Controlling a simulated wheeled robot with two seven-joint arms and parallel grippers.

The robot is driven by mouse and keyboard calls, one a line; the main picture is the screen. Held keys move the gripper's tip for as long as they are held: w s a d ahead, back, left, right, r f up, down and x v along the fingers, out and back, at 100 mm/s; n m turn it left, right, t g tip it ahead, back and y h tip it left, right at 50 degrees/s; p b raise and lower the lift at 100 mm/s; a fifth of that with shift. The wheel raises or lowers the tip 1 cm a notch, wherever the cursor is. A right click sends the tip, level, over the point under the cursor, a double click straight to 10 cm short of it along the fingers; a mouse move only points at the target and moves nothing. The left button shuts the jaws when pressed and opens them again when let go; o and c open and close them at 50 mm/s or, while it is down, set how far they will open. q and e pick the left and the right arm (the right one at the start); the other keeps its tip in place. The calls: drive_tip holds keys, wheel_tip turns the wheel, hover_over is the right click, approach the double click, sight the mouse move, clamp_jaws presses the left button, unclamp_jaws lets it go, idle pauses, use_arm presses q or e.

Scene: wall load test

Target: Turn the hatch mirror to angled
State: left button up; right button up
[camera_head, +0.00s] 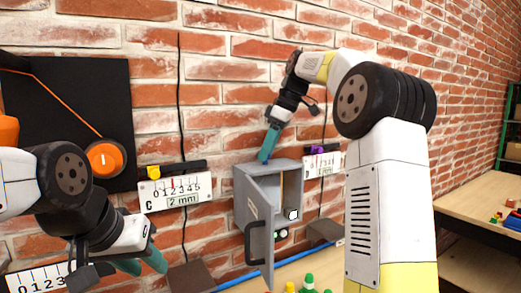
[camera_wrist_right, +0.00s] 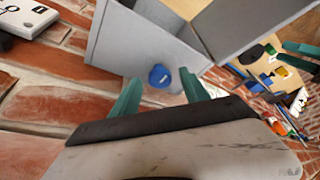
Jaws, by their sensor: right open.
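A grey wall cabinet (camera_head: 275,172) hangs on the brick wall with its hatch door (camera_head: 259,232) swung open. A white object with a dark edge (camera_head: 292,214) shows inside; I cannot tell whether it is the mirror. My right gripper (camera_head: 266,148) points down at the cabinet top. In the right wrist view its teal fingers (camera_wrist_right: 159,78) are apart, with a blue knob (camera_wrist_right: 159,76) on the grey cabinet seen between them. I cannot tell whether they touch the knob. My left gripper (camera_head: 141,262) is low on the left, fingers apart, seemingly empty and clear of the cabinet.
Gauge plates (camera_head: 170,191) and a black panel with an orange dial (camera_head: 104,159) are on the wall left of the cabinet. Another plate (camera_head: 323,165) is close on its right. Green and yellow pieces (camera_head: 308,283) stand below. A wooden table (camera_head: 470,205) is at right.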

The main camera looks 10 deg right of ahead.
clamp_jaws()
drive_tip(key=shift+m, duration=0.3)
drive_tip(key=m+t+h, duration=0.1)
drive_tip(key=m, duration=0.2)
drive_tip(key=shift+s+a, duration=0.15)
drive_tip(key=shift+m+t+h, duration=0.5)
drive_tip(key=shift+m, duration=1.5)
